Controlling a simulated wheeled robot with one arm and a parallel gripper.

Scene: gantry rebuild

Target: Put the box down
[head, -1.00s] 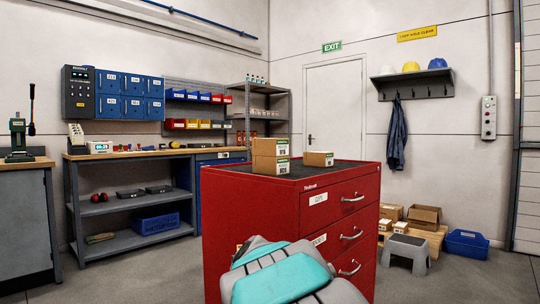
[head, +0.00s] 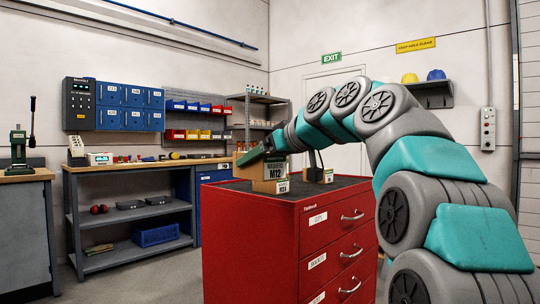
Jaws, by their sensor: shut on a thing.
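My gripper (head: 256,157) is in the head view, over the red drawer cabinet (head: 250,222). It is shut on a brown cardboard box (head: 262,172) with a green and white label reading M12. The fingers partly cover the box's top. Another brown box (head: 268,187) with an M24 label is directly below the held box, on the cabinet's dark top. I cannot tell whether the two boxes touch. A third small box (head: 327,177) sits to the right on the same top, partly hidden behind a thin dark part.
Bare dark cabinet top (head: 330,189) shows at the front and right of the boxes. A workbench (head: 130,166) with bins above stands at left. A grey shelf rack (head: 262,108) is behind. My arm hides much of the right side.

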